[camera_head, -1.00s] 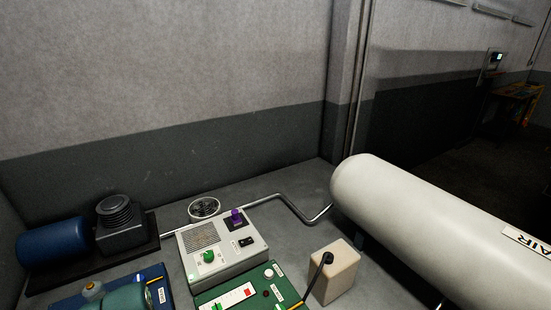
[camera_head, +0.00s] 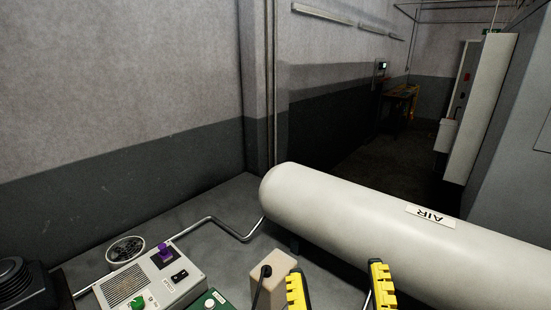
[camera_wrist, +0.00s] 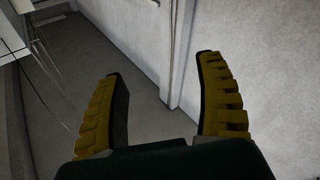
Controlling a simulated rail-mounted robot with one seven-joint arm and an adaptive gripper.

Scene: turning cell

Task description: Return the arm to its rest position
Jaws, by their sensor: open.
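My gripper (camera_head: 338,284) shows at the bottom of the head view as two yellow ribbed fingers set wide apart. In the wrist view my gripper (camera_wrist: 160,85) is open, with nothing between the fingers. Behind the gap there is only bare floor and wall. The rest of my arm is out of the head view.
A long white AIR tank (camera_head: 400,225) lies just beyond my fingers. A beige box (camera_head: 270,275) stands left of them. A grey control box (camera_head: 150,280) with purple and green knobs is at lower left. A pipe (camera_head: 225,226) runs to the tank. A tall cabinet (camera_head: 480,110) stands far right.

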